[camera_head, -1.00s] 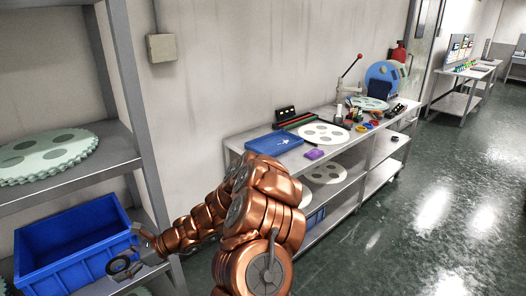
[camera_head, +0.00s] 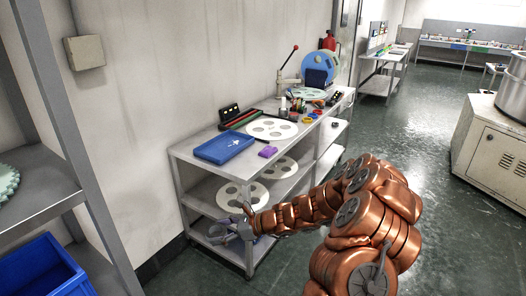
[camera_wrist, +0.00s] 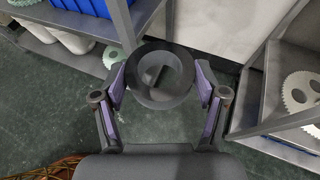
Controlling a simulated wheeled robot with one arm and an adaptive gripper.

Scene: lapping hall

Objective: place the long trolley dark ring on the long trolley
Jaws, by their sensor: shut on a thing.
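A dark round ring (camera_wrist: 160,98) is held between the two purple-sided fingers of my gripper (camera_wrist: 163,74) in the wrist view. Its flat face is towards the wrist camera, and a dark bar shows in its middle. In the head view my gripper (camera_head: 232,232) is in front of the lower shelf of a grey long table (camera_head: 186,158), low and near its left end; the ring is not clear there. I cannot tell whether this table is the long trolley. No other trolley is clearly seen.
On the table are a blue tray (camera_head: 224,147), a purple block (camera_head: 267,152) and a pale disc (camera_head: 272,129); more pale discs lie on its shelf. A rack with a blue bin (camera_head: 42,270) stands at left.

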